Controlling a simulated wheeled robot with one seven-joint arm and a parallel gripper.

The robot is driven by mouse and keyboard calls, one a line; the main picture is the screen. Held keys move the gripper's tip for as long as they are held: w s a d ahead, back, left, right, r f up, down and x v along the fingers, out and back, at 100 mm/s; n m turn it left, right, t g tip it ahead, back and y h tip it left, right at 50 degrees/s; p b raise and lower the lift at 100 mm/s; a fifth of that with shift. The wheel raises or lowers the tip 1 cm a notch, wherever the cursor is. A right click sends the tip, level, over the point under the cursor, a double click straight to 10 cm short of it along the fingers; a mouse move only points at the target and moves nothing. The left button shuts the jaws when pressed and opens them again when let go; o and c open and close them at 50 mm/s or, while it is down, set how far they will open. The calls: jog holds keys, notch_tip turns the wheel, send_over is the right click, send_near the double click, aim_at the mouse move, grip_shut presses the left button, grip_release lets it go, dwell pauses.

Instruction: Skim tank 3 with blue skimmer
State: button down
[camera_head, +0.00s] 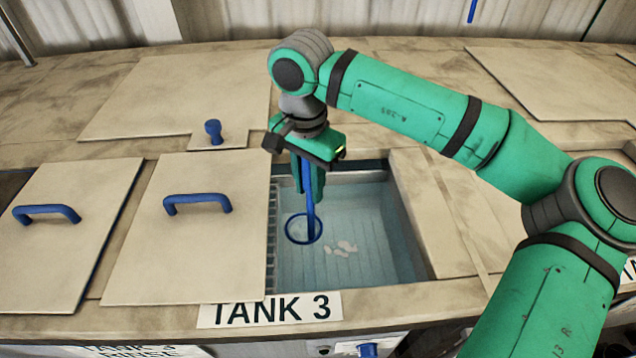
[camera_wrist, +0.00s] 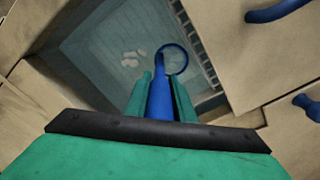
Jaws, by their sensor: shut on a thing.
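My gripper (camera_head: 309,180) is shut on the blue skimmer (camera_head: 303,228) and points down over the open tank 3 (camera_head: 350,232). The skimmer's handle runs down from between the fingers to a ring-shaped head inside the tank opening, towards its left side. Whether the ring touches the water is hard to tell. Several pale floating bits (camera_head: 341,247) lie in a cluster just right of the ring. In the wrist view the skimmer (camera_wrist: 160,95) sits between the green fingers (camera_wrist: 159,90), its ring right of the pale bits (camera_wrist: 133,58).
A lid with a blue handle (camera_head: 190,230) lies left of the opening, and another lid (camera_head: 70,225) lies further left. A blue knob (camera_head: 213,132) stands behind. A slatted grille (camera_head: 271,240) lines the tank's left wall. The TANK 3 label (camera_head: 270,309) is on the front edge.

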jog(key=shift+s+d, duration=1.55)
jog(key=shift+s, duration=1.45)
jog(key=shift+d, duration=6)
jog(key=s+a, duration=0.3)
jog(key=a, duration=0.4)
jog(key=s+a, duration=0.3)
jog(key=a, duration=0.4)
jog(key=shift+s+a, duration=0.35)
jog(key=shift+a, duration=0.05)
jog(key=shift+r, duration=0.1)
notch_tip(320, 180, up, 15)
jog(key=shift+w, duration=0.15)
